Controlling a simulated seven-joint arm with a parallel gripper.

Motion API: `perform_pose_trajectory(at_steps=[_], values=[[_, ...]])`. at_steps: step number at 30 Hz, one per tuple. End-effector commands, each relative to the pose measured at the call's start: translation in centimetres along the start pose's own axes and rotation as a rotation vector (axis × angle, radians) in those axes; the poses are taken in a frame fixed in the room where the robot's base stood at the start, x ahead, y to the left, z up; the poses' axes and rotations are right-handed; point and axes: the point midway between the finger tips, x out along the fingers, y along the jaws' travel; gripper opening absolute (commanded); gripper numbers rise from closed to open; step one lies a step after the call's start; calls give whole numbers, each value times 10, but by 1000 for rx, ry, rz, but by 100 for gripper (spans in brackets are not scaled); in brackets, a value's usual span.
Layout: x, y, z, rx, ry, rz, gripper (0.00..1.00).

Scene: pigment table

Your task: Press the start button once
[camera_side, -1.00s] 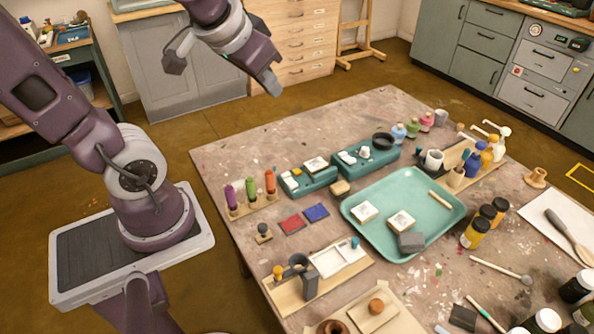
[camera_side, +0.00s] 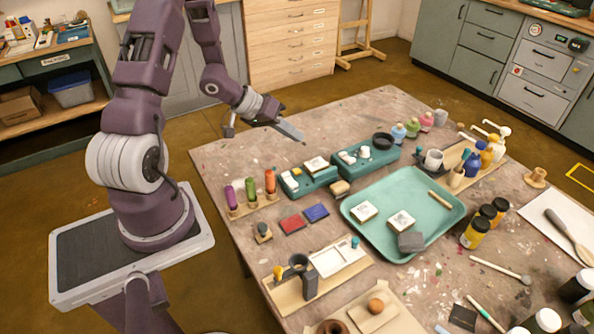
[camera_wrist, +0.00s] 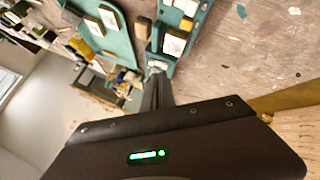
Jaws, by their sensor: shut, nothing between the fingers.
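I cannot single out a marked start button at this size. Two teal units stand near the table's far left part. The left teal unit (camera_side: 318,184) carries small white pieces and a pale tile (camera_side: 316,164). The right teal unit (camera_side: 374,166) carries white pieces, a small knob (camera_side: 364,152) and a black bowl (camera_side: 383,141). My gripper (camera_side: 302,139) is shut and empty, in the air near the far left table edge, behind and above the left unit, touching nothing. In the wrist view its shut fingers (camera_wrist: 157,75) point toward the teal units.
A teal tray (camera_side: 358,221) with tiles lies to the right of the units. Purple, green and orange bottles (camera_side: 251,185) stand to the left. Red (camera_side: 292,224) and blue (camera_side: 316,212) pads lie in front. The far left tabletop is mostly clear.

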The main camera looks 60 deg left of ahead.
Motion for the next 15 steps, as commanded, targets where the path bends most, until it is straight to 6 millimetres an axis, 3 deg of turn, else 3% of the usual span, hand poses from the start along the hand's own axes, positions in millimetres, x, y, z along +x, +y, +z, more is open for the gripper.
perform_pose_trajectory(at_steps=[8, 15], values=[[4, -2, 2, 0, -1, -2, 0], [26, -19, 19, 0, -3, -2, 0]])
